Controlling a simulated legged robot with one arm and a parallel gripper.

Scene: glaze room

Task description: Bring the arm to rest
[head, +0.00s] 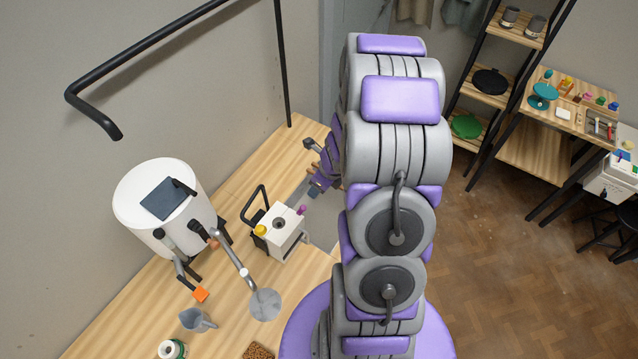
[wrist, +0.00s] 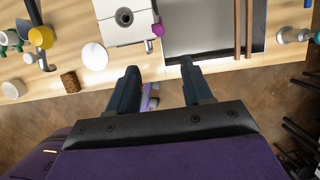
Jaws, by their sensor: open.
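My arm (head: 395,150), grey with purple pads, rises in the middle of the head view and hides part of the bench behind it. My gripper (wrist: 158,80) shows in the wrist view with its two dark fingers apart and nothing between them. It is above the front edge of the wooden bench (wrist: 205,72). In the head view the gripper (head: 318,170) is partly hidden behind the arm, beside the white box-shaped device.
A white drum (head: 150,228) and a white device (head: 280,228) with a yellow knob stand on the bench. A grey tray (wrist: 205,35) lies there too. Black shelves (head: 492,80) and a small worktable (head: 535,150) stand at right. Brown floor (head: 500,270) is clear between.

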